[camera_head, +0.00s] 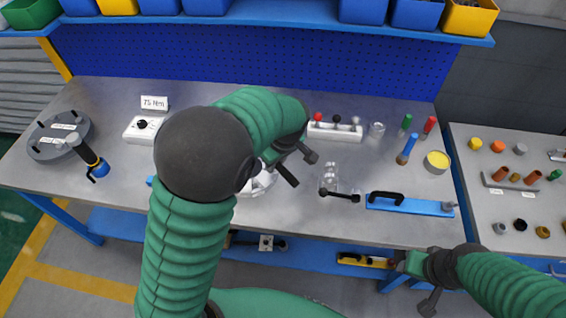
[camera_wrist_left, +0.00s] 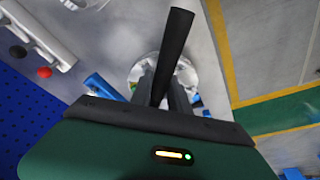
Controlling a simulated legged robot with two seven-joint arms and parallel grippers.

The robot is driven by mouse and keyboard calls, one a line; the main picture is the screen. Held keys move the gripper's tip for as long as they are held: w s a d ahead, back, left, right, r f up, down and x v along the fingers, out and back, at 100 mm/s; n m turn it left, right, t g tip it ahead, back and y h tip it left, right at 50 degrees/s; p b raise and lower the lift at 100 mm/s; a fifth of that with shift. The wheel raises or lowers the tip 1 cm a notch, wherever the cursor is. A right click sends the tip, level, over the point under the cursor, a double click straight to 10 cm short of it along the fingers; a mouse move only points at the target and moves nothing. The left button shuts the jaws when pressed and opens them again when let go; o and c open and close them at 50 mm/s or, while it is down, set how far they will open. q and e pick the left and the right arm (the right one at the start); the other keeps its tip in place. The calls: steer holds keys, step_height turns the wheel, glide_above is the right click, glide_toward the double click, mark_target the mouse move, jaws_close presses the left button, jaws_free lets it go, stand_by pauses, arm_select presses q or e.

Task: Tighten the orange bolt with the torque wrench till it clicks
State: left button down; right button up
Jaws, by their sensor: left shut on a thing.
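My left gripper (camera_head: 284,166) is shut on a black bar-shaped handle (camera_wrist_left: 174,50), likely the torque wrench's. The handle stands out between the fingers in the left wrist view. Below it is a round silver flanged part (camera_head: 262,184), which also shows in the left wrist view (camera_wrist_left: 186,74), partly covered by the gripper. My left arm hides much of this area in the head view. I cannot make out the orange bolt. My right gripper (camera_head: 415,283) is off the bench's front edge at lower right, seemingly empty; its jaw opening is unclear.
A "75 Nm" card (camera_head: 154,102) and a white box with a black knob (camera_head: 142,129) stand at the back left. A grey disc (camera_head: 59,137) and a black-and-blue tool (camera_head: 92,160) lie left. A blue plate (camera_head: 410,204) is front right. A side table (camera_head: 512,206) holds sockets.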

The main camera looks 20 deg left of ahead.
arm_select(q)
steer(key=shift+s+b+x, duration=0.1)
steer(key=shift+b+x, duration=0.5)
steer(key=shift+x, duration=0.8)
steer(key=shift+s+b+x, duration=0.15)
steer(key=shift+b+x, duration=0.4)
steer(key=shift+x, duration=0.85)
arm_select(e)
steer(key=shift+w+a+f, duration=0.2)
steer(key=shift+a+f, duration=1)
